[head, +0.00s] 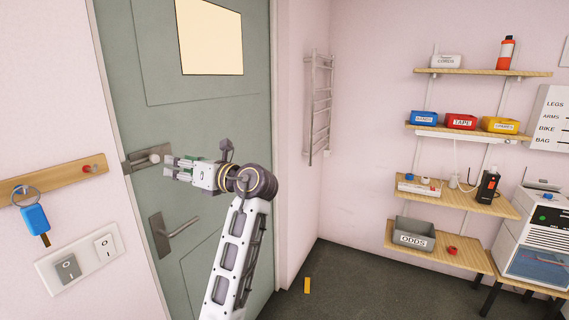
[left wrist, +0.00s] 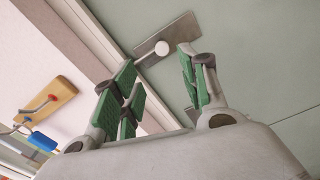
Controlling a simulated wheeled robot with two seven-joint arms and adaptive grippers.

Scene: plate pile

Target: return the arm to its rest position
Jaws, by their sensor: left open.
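My left arm rises from the bottom middle of the head view. My left gripper (head: 180,169) points left in front of the green door, close to the metal door bolt (head: 146,158). In the left wrist view my left gripper (left wrist: 160,90) has its green-padded fingers spread apart, with nothing between them. The bolt's plate and round knob (left wrist: 163,48) show beyond the fingertips; the gap to them is hard to judge. My right gripper is not in view.
The green door (head: 190,100) has a lever handle (head: 173,234) below the bolt. A key with a blue tag (head: 35,218) hangs from a wooden rail at left, above two switches (head: 82,257). Shelves (head: 465,127) with bins stand at right. The floor (head: 345,285) between is mostly clear.

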